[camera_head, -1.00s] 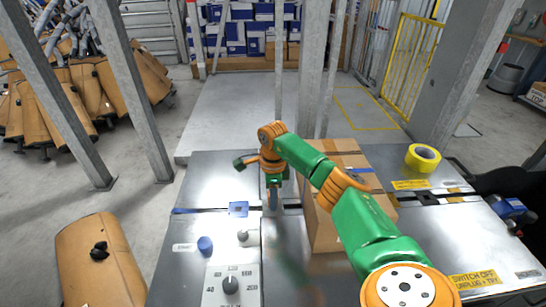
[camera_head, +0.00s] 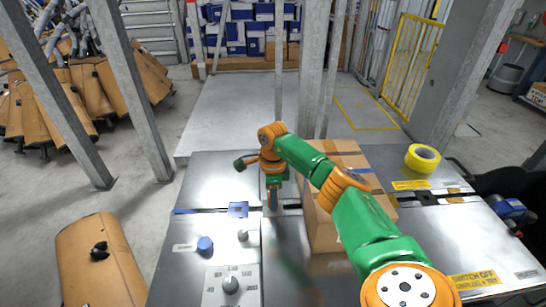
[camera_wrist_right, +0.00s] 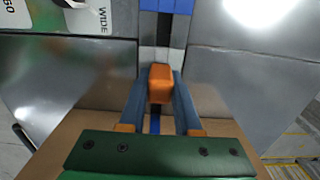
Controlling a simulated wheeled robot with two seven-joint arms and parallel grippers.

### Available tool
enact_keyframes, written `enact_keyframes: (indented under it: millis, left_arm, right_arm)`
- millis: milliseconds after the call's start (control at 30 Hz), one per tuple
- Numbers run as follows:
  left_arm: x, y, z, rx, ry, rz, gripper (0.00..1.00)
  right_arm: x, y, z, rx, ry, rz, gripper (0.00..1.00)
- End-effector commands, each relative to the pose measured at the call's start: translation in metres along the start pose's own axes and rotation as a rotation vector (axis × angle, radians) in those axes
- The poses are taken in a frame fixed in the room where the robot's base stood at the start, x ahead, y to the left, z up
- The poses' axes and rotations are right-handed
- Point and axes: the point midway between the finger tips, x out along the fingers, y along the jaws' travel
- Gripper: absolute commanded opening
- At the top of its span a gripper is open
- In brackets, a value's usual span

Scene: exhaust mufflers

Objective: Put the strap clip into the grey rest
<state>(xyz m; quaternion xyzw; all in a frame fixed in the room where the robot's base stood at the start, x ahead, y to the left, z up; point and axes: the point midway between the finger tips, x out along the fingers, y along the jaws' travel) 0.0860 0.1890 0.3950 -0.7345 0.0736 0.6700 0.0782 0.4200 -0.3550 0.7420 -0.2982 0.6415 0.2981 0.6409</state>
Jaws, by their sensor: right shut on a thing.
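My right gripper (camera_wrist_right: 157,100) is shut on an orange block (camera_wrist_right: 160,82), which I take to be the strap clip, between its two blue-grey fingers. In the head view the right gripper (camera_head: 272,197) points down at the slot between the metal tabletops, just left of the cardboard box, and its own wrist hides the clip. In the wrist view, pale grey pieces (camera_wrist_right: 155,28) lie in the slot ahead of the clip. I cannot tell whether one of them is the grey rest, or whether the clip touches anything below. My left gripper is not in view.
The cardboard box (camera_head: 325,225) stands right beside the gripper with a blue strap over it. A blue plate (camera_head: 238,209) lies at the slot on the left. A dial panel (camera_head: 230,287) and a blue button (camera_head: 205,245) are nearer. Yellow tape (camera_head: 423,158) lies right.

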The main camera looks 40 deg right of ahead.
Motion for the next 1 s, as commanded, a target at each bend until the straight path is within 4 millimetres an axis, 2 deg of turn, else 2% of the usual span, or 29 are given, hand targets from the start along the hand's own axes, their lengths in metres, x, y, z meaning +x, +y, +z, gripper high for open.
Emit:
enact_keyframes:
  millis: [467,933,967,1000]
  left_arm:
    - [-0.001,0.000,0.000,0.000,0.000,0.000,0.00]
    - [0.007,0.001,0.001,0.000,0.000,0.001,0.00]
    - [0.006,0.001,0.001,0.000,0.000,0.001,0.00]
    - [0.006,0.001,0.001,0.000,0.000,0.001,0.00]
  right_arm:
    - [0.001,0.000,0.000,0.000,0.000,0.000,0.00]
    - [0.010,0.000,0.000,0.000,0.000,0.000,0.00]
    - [0.010,0.000,0.000,0.000,0.000,0.000,0.37]
    - [0.009,0.000,0.000,0.000,0.000,0.000,0.48]
